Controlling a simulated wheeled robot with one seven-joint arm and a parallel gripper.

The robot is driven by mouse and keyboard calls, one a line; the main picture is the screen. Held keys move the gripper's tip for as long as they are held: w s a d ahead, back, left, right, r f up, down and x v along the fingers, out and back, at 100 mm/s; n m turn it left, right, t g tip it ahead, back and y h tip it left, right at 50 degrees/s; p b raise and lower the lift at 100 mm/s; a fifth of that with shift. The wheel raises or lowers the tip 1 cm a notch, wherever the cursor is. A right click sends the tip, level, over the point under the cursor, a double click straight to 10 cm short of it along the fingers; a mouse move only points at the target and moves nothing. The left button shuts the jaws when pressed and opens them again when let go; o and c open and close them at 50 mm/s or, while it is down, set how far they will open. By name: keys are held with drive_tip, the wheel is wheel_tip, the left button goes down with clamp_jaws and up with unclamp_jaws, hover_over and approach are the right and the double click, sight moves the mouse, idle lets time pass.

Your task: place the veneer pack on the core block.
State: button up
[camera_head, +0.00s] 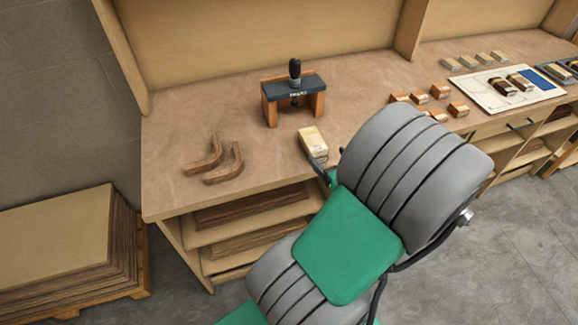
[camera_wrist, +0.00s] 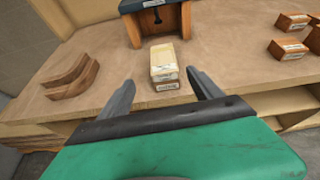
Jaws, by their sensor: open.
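A pale wooden block-like pack (camera_head: 312,141) with a label on its end lies on the workbench in front of the dark-topped press. In the wrist view this pale pack (camera_wrist: 163,60) shows two layers with labels on the near end; I cannot tell whether these are one piece or two stacked. My gripper (camera_wrist: 160,78) is open and empty, its fingers spread to the left and right of the pack's near end, not visibly touching it. In the head view my arm hides most of the gripper (camera_head: 322,172). I cannot tell which piece is the core block.
The press (camera_head: 293,97) with orange legs stands behind the pack. Two curved brown wood pieces (camera_head: 222,163) lie at left. Several orange-brown blocks (camera_head: 440,91) and a white board (camera_head: 495,97) with dark blocks are at right. Bench between curved pieces and press is clear.

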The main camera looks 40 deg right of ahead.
drive_tip(key=w+a+n+g+y, duration=0.3)
drive_tip(key=a+n, duration=0.4)
drive_tip(key=n, duration=0.2)
drive_tip(key=w+a+n+g+y, duration=0.2)
drive_tip(key=a+n, duration=0.6)
drive_tip(key=n, duration=0.1)
drive_tip(key=s+a+r+n+g, duration=0.2)
drive_tip(key=a+r+n, duration=0.2)
drive_tip(key=n, duration=0.6)
drive_tip(key=s+a+r+n+g+h, duration=0.1)
drive_tip(key=s+a+r+n+g, duration=0.1)
drive_tip(key=a+n, duration=0.6)
drive_tip(key=s+r+n, duration=0.1)
drive_tip(key=r+n, duration=0.1)
drive_tip(key=shift+a+n+h, duration=0.3)
drive_tip(key=shift+a+n, duration=0.1)
drive_tip(key=shift+c, duration=0.4)
